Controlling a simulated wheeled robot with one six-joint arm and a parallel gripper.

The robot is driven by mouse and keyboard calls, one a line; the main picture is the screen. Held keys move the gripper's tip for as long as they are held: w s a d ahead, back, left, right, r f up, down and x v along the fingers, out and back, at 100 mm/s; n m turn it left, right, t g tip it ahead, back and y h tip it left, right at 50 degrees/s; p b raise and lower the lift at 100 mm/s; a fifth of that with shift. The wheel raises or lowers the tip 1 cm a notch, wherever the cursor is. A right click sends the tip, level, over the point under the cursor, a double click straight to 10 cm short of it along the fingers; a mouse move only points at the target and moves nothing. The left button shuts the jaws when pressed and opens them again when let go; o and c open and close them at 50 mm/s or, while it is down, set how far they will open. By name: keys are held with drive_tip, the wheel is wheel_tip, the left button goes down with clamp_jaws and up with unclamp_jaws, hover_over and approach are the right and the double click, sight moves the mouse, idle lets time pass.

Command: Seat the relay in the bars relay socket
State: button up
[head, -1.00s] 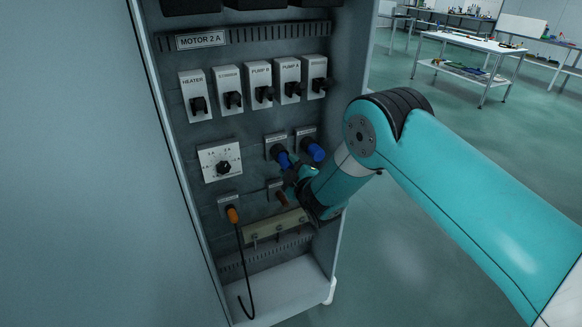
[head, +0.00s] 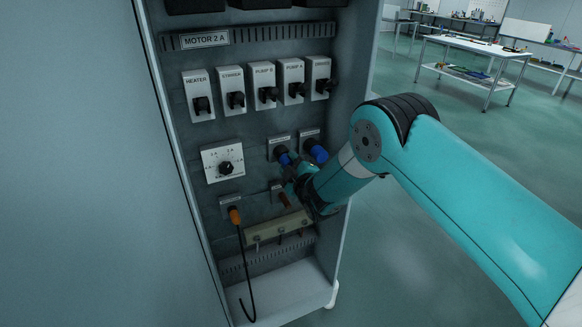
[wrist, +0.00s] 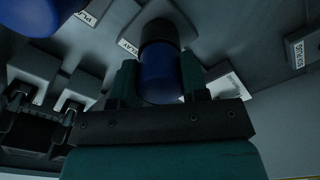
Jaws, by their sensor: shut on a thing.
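A blue cylinder (wrist: 160,74), seemingly the relay, stands between the two fingers of my gripper (wrist: 158,82) in the wrist view. My gripper is shut on it. Its far end meets a dark collar (wrist: 158,32) on a grey socket block beside a label partly reading "ELAY". How deep it sits is hidden. In the head view my gripper (head: 290,172) is at the left blue part (head: 284,158), low on the right side of the panel. A second blue part (head: 317,153) is in the socket to its right. I cannot read which socket is the bars one.
A row of labelled switches (head: 264,86) is above, with a dial (head: 225,167) to the left. An orange-handled hook (head: 235,216) hangs lower left. A beige bar (head: 278,228) runs below my gripper. The cabinet's right wall (head: 351,100) is close to my arm.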

drive_tip(key=o, duration=1.1)
drive_tip(key=shift+w, duration=0.1)
